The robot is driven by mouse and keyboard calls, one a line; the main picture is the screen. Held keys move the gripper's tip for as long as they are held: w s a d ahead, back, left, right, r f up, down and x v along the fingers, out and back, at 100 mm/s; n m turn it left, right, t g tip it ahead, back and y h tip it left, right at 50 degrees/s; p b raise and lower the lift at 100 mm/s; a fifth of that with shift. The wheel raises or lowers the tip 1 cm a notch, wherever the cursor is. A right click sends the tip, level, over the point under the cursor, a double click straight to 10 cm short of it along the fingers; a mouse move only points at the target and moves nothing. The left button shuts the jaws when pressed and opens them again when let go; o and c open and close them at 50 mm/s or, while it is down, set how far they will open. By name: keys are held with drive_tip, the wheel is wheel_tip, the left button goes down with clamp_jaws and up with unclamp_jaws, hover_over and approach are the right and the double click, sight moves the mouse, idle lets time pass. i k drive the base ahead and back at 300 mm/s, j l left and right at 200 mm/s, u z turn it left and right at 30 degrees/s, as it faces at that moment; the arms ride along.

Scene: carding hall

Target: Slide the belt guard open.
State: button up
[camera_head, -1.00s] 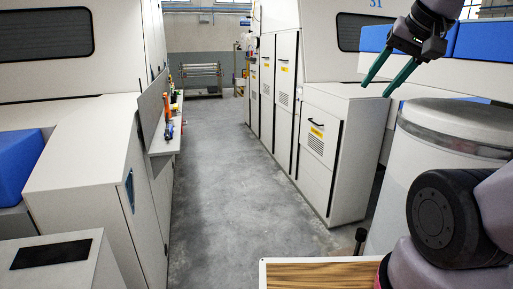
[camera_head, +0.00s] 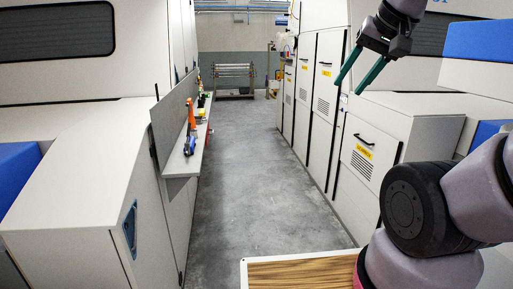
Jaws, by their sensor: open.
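I cannot tell for certain which panel is the belt guard. A low pale cabinet on the right has a front panel (camera_head: 368,150) with a black bar handle (camera_head: 364,140), a yellow label and vent slots; it looks shut. Taller panels with handles and yellow labels (camera_head: 325,70) stand beyond it. On the left, a pale machine housing (camera_head: 85,170) has a side panel with a blue recessed pull (camera_head: 131,228). My gripper (camera_head: 349,87) is open and empty, raised at the upper right, with its green fingers pointing down-left. It appears apart from every panel.
A grey aisle floor (camera_head: 250,170) runs clear between the machines. A shelf (camera_head: 190,155) with orange and blue tools juts out from the left. A wooden board (camera_head: 300,272) is at my front.

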sight(329, 44)
drive_tip(key=i+z, duration=0.2)
drive_tip(key=i, duration=1.9)
drive_tip(key=i+j, duration=0.1)
drive_tip(key=i, duration=0.95)
drive_tip(key=i+z, duration=0.15)
drive_tip(key=i, duration=0.85)
drive_tip(key=i+j+z, duration=0.2)
drive_tip(key=i, duration=0.45)
